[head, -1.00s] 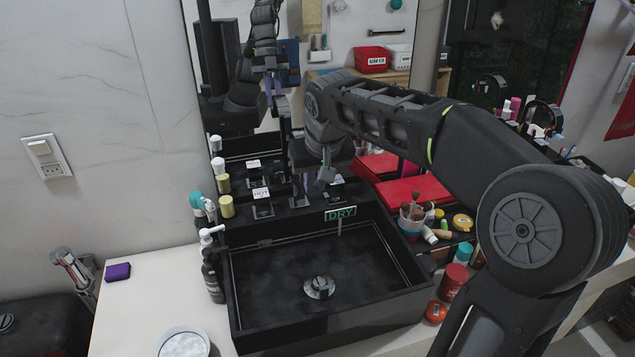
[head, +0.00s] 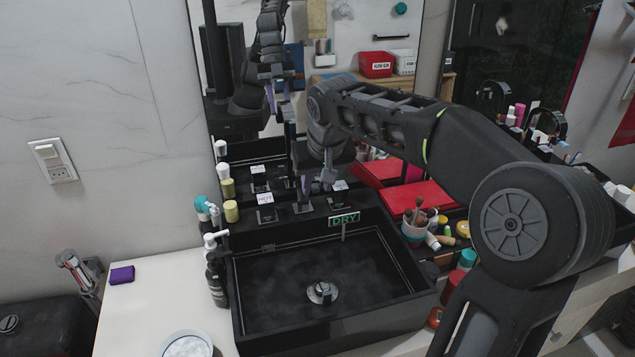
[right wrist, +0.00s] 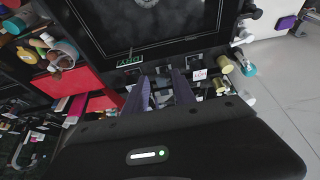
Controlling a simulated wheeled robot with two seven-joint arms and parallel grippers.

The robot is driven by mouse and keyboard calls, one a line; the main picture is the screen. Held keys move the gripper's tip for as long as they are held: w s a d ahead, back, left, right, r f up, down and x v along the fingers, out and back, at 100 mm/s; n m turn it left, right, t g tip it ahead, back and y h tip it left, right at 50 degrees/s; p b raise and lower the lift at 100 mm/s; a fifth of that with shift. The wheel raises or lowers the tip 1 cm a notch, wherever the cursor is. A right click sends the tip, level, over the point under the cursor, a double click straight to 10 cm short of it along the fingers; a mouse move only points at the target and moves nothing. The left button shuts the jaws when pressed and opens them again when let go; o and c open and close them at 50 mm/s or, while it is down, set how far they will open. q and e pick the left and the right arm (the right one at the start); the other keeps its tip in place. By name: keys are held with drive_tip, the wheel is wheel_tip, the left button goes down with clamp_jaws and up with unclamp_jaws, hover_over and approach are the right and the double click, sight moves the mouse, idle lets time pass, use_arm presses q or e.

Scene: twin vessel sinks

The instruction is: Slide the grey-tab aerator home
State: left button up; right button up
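My right gripper (head: 317,186) reaches down behind the black sink's back edge, near the faucet fittings. In the right wrist view its two purple-grey fingers (right wrist: 161,82) stand apart, with a dark gap between them. I see nothing clearly held. The black sink (head: 244,310) has a metal drain (head: 321,292) in its floor. A "DRY" sign (head: 344,219) stands at its back edge. A "HOT" label (head: 265,199) is left of the gripper; it also shows in the right wrist view (right wrist: 200,75). I cannot make out the grey-tab aerator. My left gripper is not in view.
A soap bottle (head: 216,275) and several jars stand left of the sink. A brush cup (head: 415,232), small cosmetics and a red case (head: 418,199) lie to its right. A mirror (head: 345,45) rises close behind. The white counter (head: 150,305) at the left is mostly clear.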

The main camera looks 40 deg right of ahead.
drive_tip(key=shift+o, duration=0.6)
drive_tip(key=b+v, duration=0.1)
drive_tip(key=v, duration=0.6)
drive_tip(key=shift+r, duration=0.4)
drive_tip(key=shift+s+a, duration=0.1)
